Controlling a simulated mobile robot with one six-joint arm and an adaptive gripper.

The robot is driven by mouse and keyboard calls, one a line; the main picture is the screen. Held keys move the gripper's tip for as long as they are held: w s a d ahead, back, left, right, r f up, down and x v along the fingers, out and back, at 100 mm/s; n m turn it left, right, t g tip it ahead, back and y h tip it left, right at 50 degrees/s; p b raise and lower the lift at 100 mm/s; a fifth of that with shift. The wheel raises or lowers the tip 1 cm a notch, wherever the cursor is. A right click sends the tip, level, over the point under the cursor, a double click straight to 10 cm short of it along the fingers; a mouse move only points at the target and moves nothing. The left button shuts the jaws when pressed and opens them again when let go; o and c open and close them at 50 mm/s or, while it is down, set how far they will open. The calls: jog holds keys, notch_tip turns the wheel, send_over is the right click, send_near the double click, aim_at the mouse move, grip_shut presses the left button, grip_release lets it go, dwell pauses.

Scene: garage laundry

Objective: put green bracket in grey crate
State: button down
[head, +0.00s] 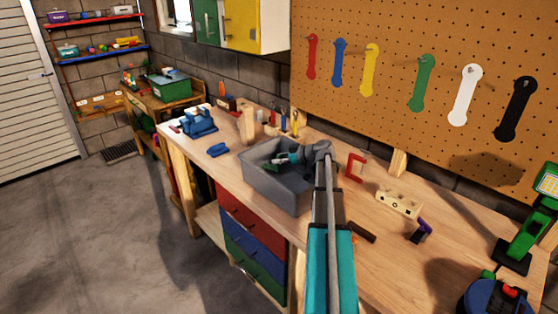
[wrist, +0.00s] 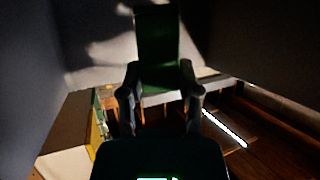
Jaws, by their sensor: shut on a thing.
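The grey crate (head: 282,192) stands on the workbench, open at the top. My gripper (head: 283,159) reaches over its right side, with the fingers at the crate's opening. Dark green shows at the fingertips; this is the green bracket (head: 271,167), partly hidden by the crate wall and gripper. In the wrist view, my gripper (wrist: 159,92) is shut on the green bracket (wrist: 158,48), one finger on each side. Grey crate walls (wrist: 245,40) surround it there. I cannot tell whether the bracket touches the crate floor.
A blue vise (head: 199,122) and a wood block (head: 248,126) stand left of the crate. A red clamp (head: 355,166) and a wooden holed block (head: 398,203) lie to the right. Coloured wrenches hang on the pegboard (head: 445,55) behind. Bare bench (head: 225,165) shows left of the crate.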

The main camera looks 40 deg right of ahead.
jog(key=shift+f+b, duration=0.45)
jog(key=shift+s+a+f, duration=0.1)
jog(key=shift+c, duration=1.5)
grip_release()
jog(key=shift+s+a, duration=0.1)
jog(key=shift+r+p, duration=0.4)
jog(key=shift+r, duration=0.1)
jog(key=p+v, duration=0.3)
jog(key=v, duration=0.4)
jog(key=shift+d+r, duration=0.2)
jog(key=shift+d, duration=0.1)
